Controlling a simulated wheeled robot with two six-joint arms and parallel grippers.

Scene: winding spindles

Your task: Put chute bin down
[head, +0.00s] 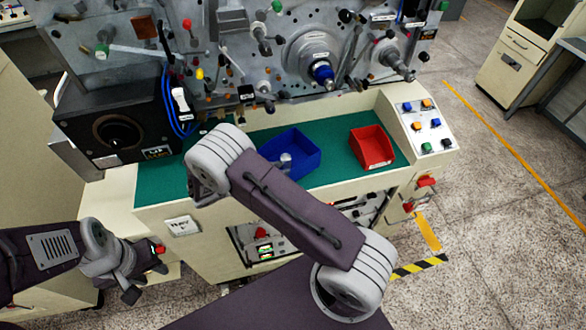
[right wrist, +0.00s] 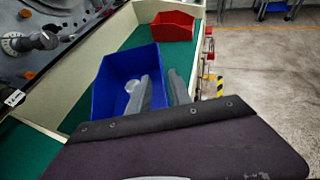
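The blue bin (head: 303,152) is on the green surface of the machine's ledge and shows large in the right wrist view (right wrist: 107,92). A small pale round thing (right wrist: 133,87) lies inside it. My right gripper (right wrist: 160,76) is at the bin's right side in the wrist view. One finger is inside the wall and one outside, with a gap between them. In the head view my right arm hides most of this gripper. My left gripper (head: 148,282) is open and empty, low at the left, away from the bins.
A red bin (head: 371,148) stands right of the blue one on the green surface (head: 336,142). A button panel (head: 420,124) is at the ledge's right end. A black box with a dial (head: 113,130) is at the left. Spindles and knobs cover the panel behind.

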